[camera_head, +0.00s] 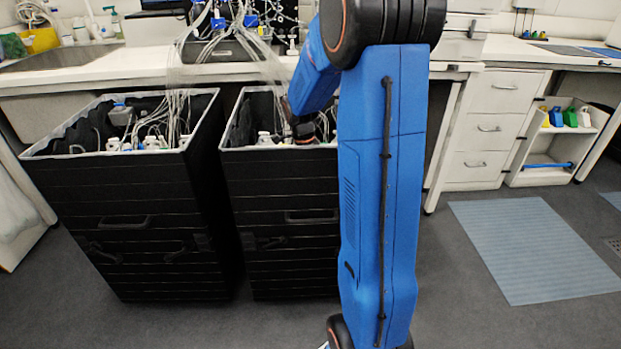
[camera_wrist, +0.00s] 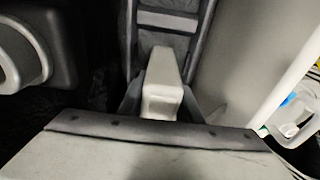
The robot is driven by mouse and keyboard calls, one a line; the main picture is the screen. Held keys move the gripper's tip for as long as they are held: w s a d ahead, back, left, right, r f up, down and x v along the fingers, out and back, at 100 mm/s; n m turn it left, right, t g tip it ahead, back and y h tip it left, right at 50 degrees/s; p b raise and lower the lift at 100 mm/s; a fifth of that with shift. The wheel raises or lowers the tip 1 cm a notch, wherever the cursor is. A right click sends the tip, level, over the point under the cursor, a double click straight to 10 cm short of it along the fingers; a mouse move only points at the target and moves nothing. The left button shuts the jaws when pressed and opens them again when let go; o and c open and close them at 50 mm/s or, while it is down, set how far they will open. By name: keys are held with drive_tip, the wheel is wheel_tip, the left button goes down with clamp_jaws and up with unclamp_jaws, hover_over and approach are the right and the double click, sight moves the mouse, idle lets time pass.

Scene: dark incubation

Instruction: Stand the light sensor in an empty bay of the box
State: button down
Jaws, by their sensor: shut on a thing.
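In the wrist view a pale, block-shaped thing, which I take to be the light sensor (camera_wrist: 162,80), sits between the dark fingers of my gripper (camera_wrist: 161,106). My gripper is shut on it. Grey and black surfaces lie close around it, and the bays cannot be told apart. In the head view two tall black boxes stand side by side, the left box (camera_head: 120,215) and the right box (camera_head: 285,195). My arm reaches down at the right box's opening. The gripper and the sensor are hidden there.
Bundles of pale cables (camera_head: 178,105) hang from the bench into the boxes, close to my arm. A white bench (camera_head: 120,62) runs behind. White drawers (camera_head: 497,125) and a shelf unit (camera_head: 553,178) stand at the right. The floor around the blue-grey mat (camera_head: 535,245) is clear.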

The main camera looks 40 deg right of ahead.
drive_tip(key=shift+s+f, duration=0.1)
drive_tip(key=shift+f, duration=1.2)
drive_tip(key=c, duration=1.3)
unclamp_jaws()
drive_tip(key=shift+f, duration=0.2)
drive_tip(key=shift+o, duration=0.2)
drive_tip(key=shift+r, duration=0.1)
drive_tip(key=shift+r, duration=0.15)
drive_tip(key=r, duration=0.5)
drive_tip(key=w+a+r, duration=0.1)
drive_tip(key=r, duration=1)
drive_tip(key=shift+w+a+r, duration=0.2)
drive_tip(key=shift+a+r, duration=0.15)
wheel_tip(320, 180, up, 9)
drive_tip(key=shift+r, duration=0.15)
drive_tip(key=shift+a, duration=0.1)
